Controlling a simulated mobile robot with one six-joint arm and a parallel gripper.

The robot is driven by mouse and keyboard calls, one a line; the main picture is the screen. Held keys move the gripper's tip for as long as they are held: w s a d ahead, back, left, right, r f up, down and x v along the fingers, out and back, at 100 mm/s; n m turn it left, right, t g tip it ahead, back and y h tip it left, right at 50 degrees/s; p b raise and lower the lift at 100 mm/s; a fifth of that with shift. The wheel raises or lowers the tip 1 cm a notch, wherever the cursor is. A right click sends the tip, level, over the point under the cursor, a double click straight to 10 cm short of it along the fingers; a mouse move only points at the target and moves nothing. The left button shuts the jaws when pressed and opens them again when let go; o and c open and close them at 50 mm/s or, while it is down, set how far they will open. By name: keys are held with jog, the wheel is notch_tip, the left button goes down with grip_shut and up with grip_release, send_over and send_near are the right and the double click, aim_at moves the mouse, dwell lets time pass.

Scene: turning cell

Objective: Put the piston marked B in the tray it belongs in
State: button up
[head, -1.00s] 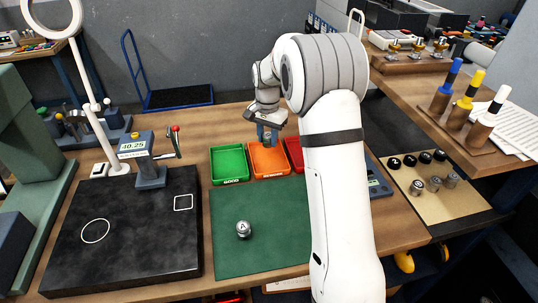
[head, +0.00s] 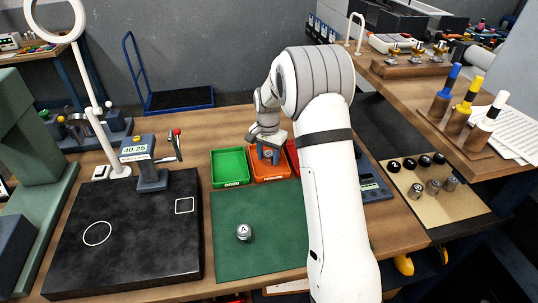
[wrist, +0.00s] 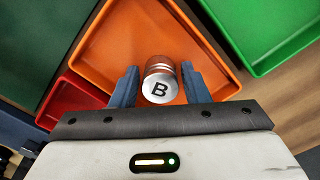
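The piston marked B (wrist: 159,82) is a small metal cylinder, its letter facing the wrist camera. It is in the orange tray (wrist: 98,48), between my gripper's blue fingers. My gripper (wrist: 160,84) reaches down into that tray; a narrow gap shows on each side of the piston, so the fingers look open around it. In the head view my gripper (head: 268,155) is over the orange tray (head: 257,175), whose front label is too small to read surely. The green tray (head: 230,168), labelled GOOD, stands left of it. A red tray (head: 293,157) is mostly hidden behind my arm.
A piston marked A (head: 244,232) stands on the green mat (head: 230,262). A black plate (head: 125,245) with a gauge stand (head: 148,165) lies left. A board (head: 452,210) with several pistons and black knobs is right.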

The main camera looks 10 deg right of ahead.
aim_at(268, 154)
jog(key=shift+o, duration=1.2)
notch_tip(268, 154, up, 12)
jog(key=b, duration=0.1)
jog(key=s+r+n+t, duration=0.1)
jog(key=s+r+n, duration=0.15)
jog(key=s, duration=0.45)
jog(key=s+r+n, duration=0.1)
jog(key=s+r, duration=0.3)
jog(key=s, duration=0.3)
jog(key=s+f+n+t, duration=0.2)
jog(key=s+n, duration=0.2)
jog(key=s, duration=1.6)
jog(key=shift+d+f, duration=0.3)
jog(key=shift+f, duration=0.05)
jog(key=shift+n, duration=0.25)
